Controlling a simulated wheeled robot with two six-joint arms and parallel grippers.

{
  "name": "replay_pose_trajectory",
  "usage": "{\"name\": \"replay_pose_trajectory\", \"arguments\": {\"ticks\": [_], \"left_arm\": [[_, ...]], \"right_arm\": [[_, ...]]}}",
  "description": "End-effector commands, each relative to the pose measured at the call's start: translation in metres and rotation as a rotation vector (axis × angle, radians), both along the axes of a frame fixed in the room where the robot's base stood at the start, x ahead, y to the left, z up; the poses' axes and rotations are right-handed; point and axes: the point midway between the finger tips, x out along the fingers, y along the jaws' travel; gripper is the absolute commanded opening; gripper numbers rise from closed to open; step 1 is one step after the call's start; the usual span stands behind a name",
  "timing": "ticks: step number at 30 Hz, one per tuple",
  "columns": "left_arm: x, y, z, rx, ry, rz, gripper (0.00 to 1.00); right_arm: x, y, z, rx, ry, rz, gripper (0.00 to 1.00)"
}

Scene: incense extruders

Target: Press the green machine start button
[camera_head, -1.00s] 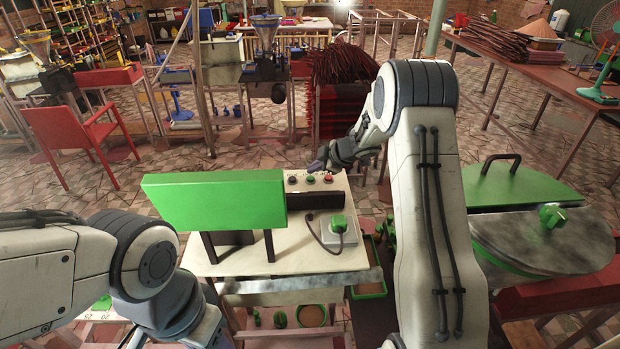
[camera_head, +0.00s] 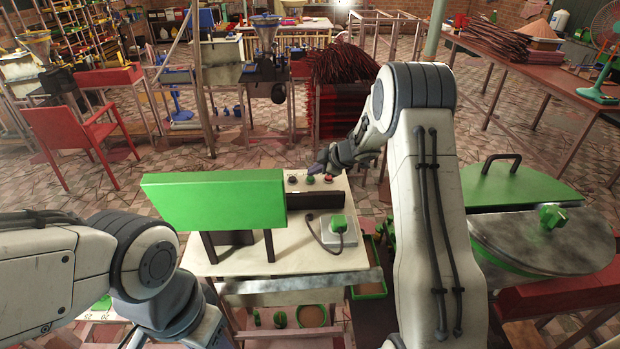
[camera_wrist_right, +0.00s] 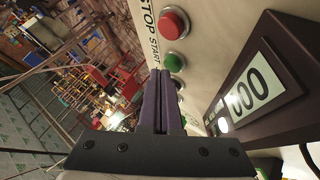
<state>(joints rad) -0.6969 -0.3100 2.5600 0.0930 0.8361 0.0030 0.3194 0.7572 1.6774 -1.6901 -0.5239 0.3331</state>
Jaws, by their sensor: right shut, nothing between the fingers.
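The green start button (camera_head: 310,180) sits on the cream control panel between a black knob (camera_head: 292,180) and the red stop button (camera_head: 328,179). In the right wrist view the green button (camera_wrist_right: 174,62) is beside the printed word START, with the red button (camera_wrist_right: 173,23) by the word STOP. My right gripper (camera_head: 314,170) is shut and empty, just above the row of buttons. In the right wrist view its fingertips (camera_wrist_right: 160,72) are close to the green button; I cannot tell whether they touch it. My left arm shows, but its gripper is not visible.
A dark display box (camera_wrist_right: 254,92) reading 000 stands beside the buttons. A green panel (camera_head: 215,205) rises at the left of the white machine table (camera_head: 290,262). A round metal lid (camera_head: 540,240) is at the right.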

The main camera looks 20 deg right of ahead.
Motion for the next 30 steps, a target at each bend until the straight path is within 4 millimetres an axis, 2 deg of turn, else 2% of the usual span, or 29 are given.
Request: {"name": "replay_pose_trajectory", "arguments": {"ticks": [30], "left_arm": [[0.0,0.0,-0.005,0.0,0.0,0.0,0.5]], "right_arm": [[0.0,0.0,-0.011,0.0,0.0,0.0,0.0]]}}
